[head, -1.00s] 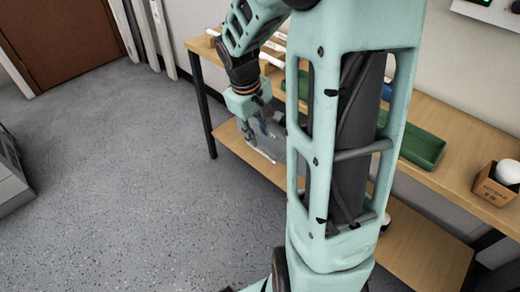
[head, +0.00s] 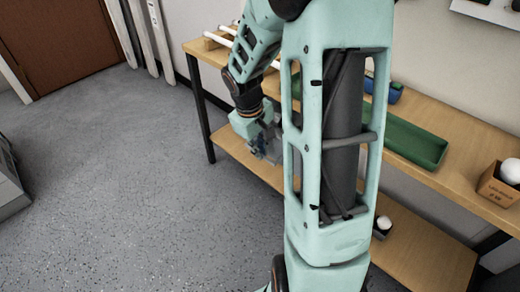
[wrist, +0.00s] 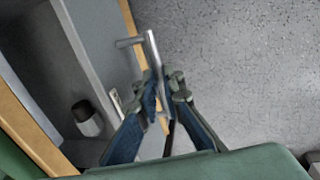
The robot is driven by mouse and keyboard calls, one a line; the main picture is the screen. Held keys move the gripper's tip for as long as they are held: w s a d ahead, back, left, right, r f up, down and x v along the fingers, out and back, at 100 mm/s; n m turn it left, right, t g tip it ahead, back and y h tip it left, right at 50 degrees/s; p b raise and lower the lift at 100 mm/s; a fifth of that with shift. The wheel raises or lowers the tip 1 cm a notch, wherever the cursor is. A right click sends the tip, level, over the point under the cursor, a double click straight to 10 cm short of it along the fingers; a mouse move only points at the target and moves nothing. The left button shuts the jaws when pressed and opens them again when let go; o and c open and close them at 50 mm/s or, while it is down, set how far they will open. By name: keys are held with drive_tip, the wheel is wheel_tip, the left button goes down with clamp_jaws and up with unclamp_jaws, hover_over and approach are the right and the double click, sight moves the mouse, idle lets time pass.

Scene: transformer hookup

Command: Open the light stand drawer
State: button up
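The light stand drawer shows in the wrist view as a grey front panel (wrist: 98,32) with a metal bar handle (wrist: 152,46) standing off it. My gripper (wrist: 165,82) is at this handle, with one fingertip on each side of the bar. The fingertips are close together and appear shut on it. In the head view my gripper (head: 268,148) is low under the bench's left part, beside the lower shelf. My own arm hides most of the drawer there.
A wooden bench (head: 465,135) with a lower shelf (head: 415,245) runs along the wall. It bears a green tray (head: 415,142) and a cardboard box (head: 497,188) with a white ball. A dark cylinder (wrist: 88,118) stands left of the handle. The grey floor (head: 120,190) in front is open.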

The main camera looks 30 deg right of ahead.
clamp_jaws()
drive_tip(key=s+a+b, duration=0.1)
drive_tip(key=s+a, duration=0.2)
drive_tip(key=a, duration=0.7)
drive_tip(key=shift+s, duration=0.3)
drive_tip(key=o, duration=0.6)
unclamp_jaws()
drive_tip(key=shift+s+f+b, duration=0.1)
drive_tip(key=shift+b, duration=0.2)
drive_tip(key=shift+o, duration=0.2)
drive_tip(key=shift+d, duration=0.1)
wheel_tip(320, 180, up, 12)
drive_tip(key=a, duration=0.2)
drive_tip(key=shift+s+a, duration=0.15)
drive_tip(key=shift+s, duration=0.15)
